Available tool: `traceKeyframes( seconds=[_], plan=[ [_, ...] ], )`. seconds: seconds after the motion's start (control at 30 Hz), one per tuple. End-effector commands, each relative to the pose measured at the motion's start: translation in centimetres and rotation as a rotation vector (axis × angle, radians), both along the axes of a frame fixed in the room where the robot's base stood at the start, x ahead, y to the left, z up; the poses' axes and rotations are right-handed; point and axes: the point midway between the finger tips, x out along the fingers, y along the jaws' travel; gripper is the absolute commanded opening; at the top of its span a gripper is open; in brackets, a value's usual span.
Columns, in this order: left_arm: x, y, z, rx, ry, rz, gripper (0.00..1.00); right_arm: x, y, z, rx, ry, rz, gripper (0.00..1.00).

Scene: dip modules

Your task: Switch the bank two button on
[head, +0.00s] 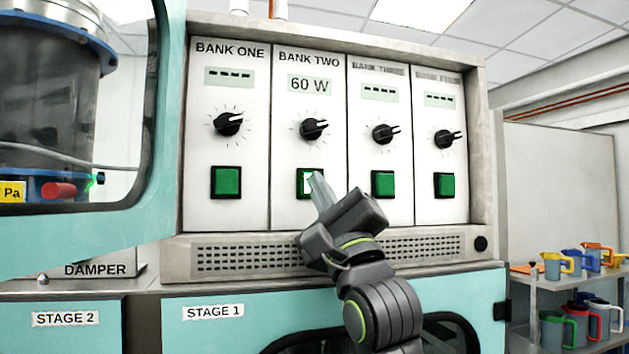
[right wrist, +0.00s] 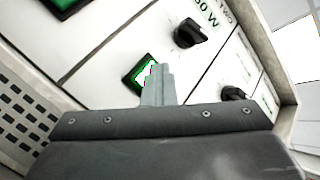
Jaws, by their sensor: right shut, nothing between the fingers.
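The bank two button (head: 304,182) is a green square in a black frame, partly lit white, below the bank two knob (head: 313,129). The bank two display (head: 309,85) reads "60 W". My right gripper (head: 318,183) is shut and empty, its fingertips over the right part of the button in the head view. In the right wrist view the fingertips (right wrist: 158,75) overlap the right side of the lit button (right wrist: 138,78). I cannot tell if they touch it. My left gripper is not in view.
The other banks have dashed displays and plain green buttons, including bank one (head: 226,182) and bank three (head: 383,184). A vent grille (head: 240,257) runs below the panel. A shelf with coloured jugs (head: 566,275) stands at the right. A teal-framed window is at the left.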

Motion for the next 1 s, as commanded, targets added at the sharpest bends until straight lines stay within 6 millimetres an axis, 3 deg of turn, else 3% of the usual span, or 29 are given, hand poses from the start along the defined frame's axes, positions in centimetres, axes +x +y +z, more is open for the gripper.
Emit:
traceKeyframes(
  seconds=[0.37, 1.0],
  plan=[
    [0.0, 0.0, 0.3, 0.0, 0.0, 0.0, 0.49, -0.2, -0.1, -0.3, -0.001, 0.007, 0.001, 0.0],
    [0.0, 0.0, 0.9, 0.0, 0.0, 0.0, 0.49, -5.7, -1.9, -0.2, 0.0, 0.003, 0.001, 0.0]
  ],
)
